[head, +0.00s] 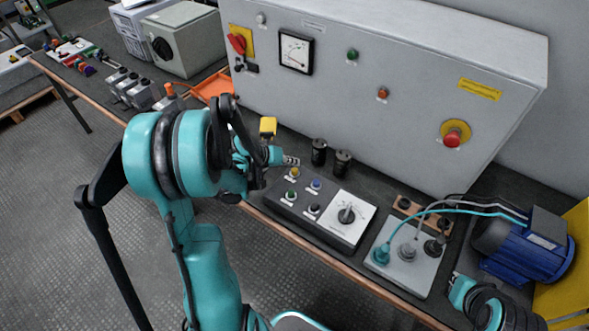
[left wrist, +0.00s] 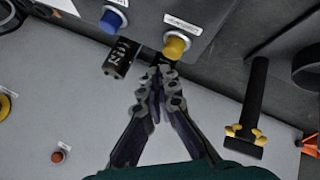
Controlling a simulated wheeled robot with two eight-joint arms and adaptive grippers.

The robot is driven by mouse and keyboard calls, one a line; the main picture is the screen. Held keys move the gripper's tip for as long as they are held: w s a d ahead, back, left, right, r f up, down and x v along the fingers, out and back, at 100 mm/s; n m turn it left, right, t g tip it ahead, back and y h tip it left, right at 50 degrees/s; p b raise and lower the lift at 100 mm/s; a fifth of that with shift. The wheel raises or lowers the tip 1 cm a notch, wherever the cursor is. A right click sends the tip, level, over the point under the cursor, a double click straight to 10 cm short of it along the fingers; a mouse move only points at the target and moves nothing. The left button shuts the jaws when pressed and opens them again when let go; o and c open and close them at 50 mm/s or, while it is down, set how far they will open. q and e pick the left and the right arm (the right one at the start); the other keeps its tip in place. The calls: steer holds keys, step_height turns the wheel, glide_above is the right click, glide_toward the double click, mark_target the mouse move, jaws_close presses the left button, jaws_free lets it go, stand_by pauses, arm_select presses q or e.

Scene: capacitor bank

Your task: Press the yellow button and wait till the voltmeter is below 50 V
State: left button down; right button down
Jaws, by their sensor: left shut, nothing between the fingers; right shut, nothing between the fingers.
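The yellow button (head: 294,172) sits at the back left of the dark control box (head: 318,225). It also shows in the left wrist view (left wrist: 174,47). My left gripper (head: 292,160) is shut and empty, its tips just behind the yellow button. In the left wrist view my left gripper (left wrist: 161,73) has its tips close to the button, and contact cannot be judged. The voltmeter (head: 296,52) is on the grey cabinet; its needle is too small to read. My right gripper (head: 456,278) is at the lower right, only partly distinguishable, apart from the control box.
Blue (head: 316,184), green and black buttons and a rotary knob (head: 346,214) share the control box. Two black cylinders (head: 319,152) stand close behind it. A socket plate (head: 408,262) with cables and a blue motor (head: 525,242) lie right. A red emergency button (head: 452,137) is on the cabinet.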

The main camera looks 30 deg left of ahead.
mark_target(292, 171)
arm_select(q)
steer(key=shift+r+p, duration=1.85)
steer(key=shift+r, duration=0.7)
steer(key=shift+f, duration=0.1)
steer(key=s+d+r+m+y, duration=0.1)
steer(key=s+d+r, duration=0.3)
steer(key=s+d, duration=0.4)
steer(key=s+d+r+m+g+y, duration=0.1)
steer(key=s+d+r, duration=0.4)
steer(key=s, duration=0.5)
steer(key=d+m+y, duration=0.1)
steer(key=d+m, duration=0.1)
steer(key=shift+d+r+y, duration=0.25)
steer(key=shift+d+y, duration=0.05)
steer(key=shift+d, duration=0.1)
steer(key=shift+s+a, duration=0.1)
steer(key=shift+s, duration=0.05)
